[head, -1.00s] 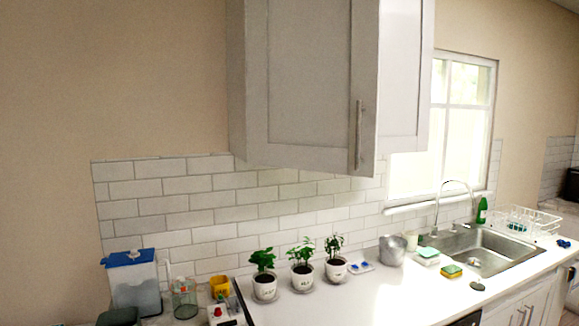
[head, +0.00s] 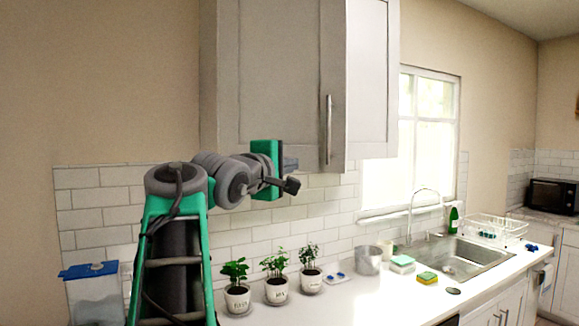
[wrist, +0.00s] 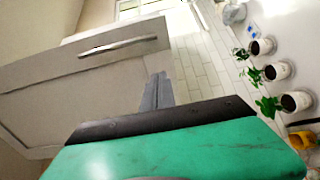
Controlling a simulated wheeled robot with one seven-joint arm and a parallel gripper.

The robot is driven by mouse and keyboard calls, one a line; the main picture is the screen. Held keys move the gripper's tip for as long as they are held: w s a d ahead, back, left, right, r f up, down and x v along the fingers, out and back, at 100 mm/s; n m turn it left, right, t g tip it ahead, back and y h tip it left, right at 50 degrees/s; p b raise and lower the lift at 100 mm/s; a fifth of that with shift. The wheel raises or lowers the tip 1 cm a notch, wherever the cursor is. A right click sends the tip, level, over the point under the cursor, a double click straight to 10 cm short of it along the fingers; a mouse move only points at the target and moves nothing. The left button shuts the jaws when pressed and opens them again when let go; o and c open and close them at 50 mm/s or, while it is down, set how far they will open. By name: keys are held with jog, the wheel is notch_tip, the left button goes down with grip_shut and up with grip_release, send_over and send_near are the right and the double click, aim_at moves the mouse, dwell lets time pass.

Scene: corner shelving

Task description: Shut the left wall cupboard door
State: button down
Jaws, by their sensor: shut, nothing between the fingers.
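The left wall cupboard door (head: 270,75) is grey with a raised frame and a vertical bar handle (head: 328,130) near its right edge. It stands a little ajar, its handle side out past the neighbouring right door (head: 372,75). My gripper (head: 291,163) is at the door's lower edge, left of the handle. In the wrist view the door (wrist: 85,95) and its handle (wrist: 118,46) fill the left side. My shut, empty fingers (wrist: 160,80) overlap the door's lower edge there. I cannot tell whether they touch it.
Below is a white counter (head: 345,300) with several potted plants (head: 276,288), a metal pot (head: 368,261) and a sink (head: 465,258). A blue-lidded container (head: 92,290) stands at the left. A window (head: 425,140) is right of the cupboard. Space between cupboard and plants is free.

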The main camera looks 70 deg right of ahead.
aim_at(311, 160)
jog(key=d+p, duration=0.1)
jog(key=d, duration=0.2)
jog(key=d+p, duration=0.1)
jog(key=d, duration=0.3)
jog(key=d+p, duration=0.1)
jog(key=d, duration=0.2)
jog(key=shift+s+d, duration=0.35)
jog(key=shift+d, duration=0.05)
